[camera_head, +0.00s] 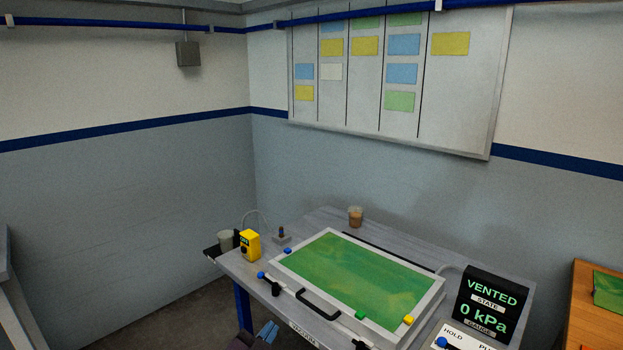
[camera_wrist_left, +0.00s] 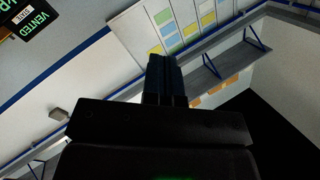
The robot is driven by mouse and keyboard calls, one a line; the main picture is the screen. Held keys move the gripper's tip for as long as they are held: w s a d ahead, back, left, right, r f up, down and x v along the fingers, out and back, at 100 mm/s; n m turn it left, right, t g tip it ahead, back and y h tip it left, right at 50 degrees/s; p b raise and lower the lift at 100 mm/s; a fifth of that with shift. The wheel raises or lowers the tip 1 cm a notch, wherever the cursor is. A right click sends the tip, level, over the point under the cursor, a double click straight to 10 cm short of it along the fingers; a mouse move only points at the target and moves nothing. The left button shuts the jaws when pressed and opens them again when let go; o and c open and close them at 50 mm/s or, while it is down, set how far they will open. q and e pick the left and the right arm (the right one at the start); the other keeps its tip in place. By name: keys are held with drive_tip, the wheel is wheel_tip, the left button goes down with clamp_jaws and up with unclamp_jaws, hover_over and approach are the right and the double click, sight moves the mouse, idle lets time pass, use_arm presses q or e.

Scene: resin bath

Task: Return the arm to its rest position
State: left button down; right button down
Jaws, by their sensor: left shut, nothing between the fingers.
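My left gripper (camera_wrist_left: 164,60) shows in the left wrist view, its two dark fingers together and nothing between them. The fingers point toward the wall board with coloured cards, with free air around them. In the head view, a small blue-grey shape low at the bottom edge may be part of this gripper, but it is too small and cut off to be sure. My right gripper is in neither view.
A workbench (camera_head: 228,268) holds a framed green panel with a black handle (camera_head: 318,304), a yellow box (camera_head: 250,245), cups and a display (camera_head: 491,302) reading VENTED, 0 kPa. An orange-brown table (camera_head: 594,326) stands at right. Floor left of the bench is clear.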

use_arm(q)
drive_tip(key=s+a+f+n+g+y, duration=0.2)
drive_tip(key=s+a+f+n, duration=0.3)
drive_tip(key=s+a+f, duration=0.4)
drive_tip(key=s+a+f+n+g+y, duration=0.3)
drive_tip(key=s+a+f, duration=0.6)
drive_tip(key=s, duration=0.7)
drive_tip(key=shift+s+a+f+n+y, duration=0.2)
drive_tip(key=shift+a+f+n+y, duration=0.25)
drive_tip(key=shift+n+y, duration=0.45)
